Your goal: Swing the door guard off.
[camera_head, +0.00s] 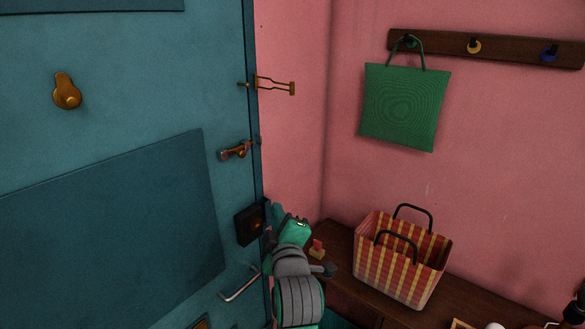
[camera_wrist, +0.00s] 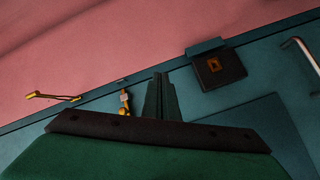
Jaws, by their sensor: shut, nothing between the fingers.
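The door guard (camera_head: 275,86) is a thin brass bar loop at the right edge of the teal door (camera_head: 150,110), lying over the pink wall. A small brass stud (camera_head: 243,85) sits on the door beside the loop's left end; I cannot tell whether they touch. In the wrist view the guard (camera_wrist: 52,97) is at the left, by the door's edge. My gripper (camera_wrist: 160,82) is shut and empty, to the right of the guard and apart from it. In the head view my gripper is low beside the door edge, its fingertips hard to make out.
Below the guard are a sliding bolt (camera_head: 236,151), a black lock box (camera_head: 249,223) and a metal handle (camera_head: 240,285). To the right, a striped basket (camera_head: 400,265) stands on a wooden shelf (camera_head: 340,245). A green bag (camera_head: 405,107) hangs from a hook rail (camera_head: 500,48).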

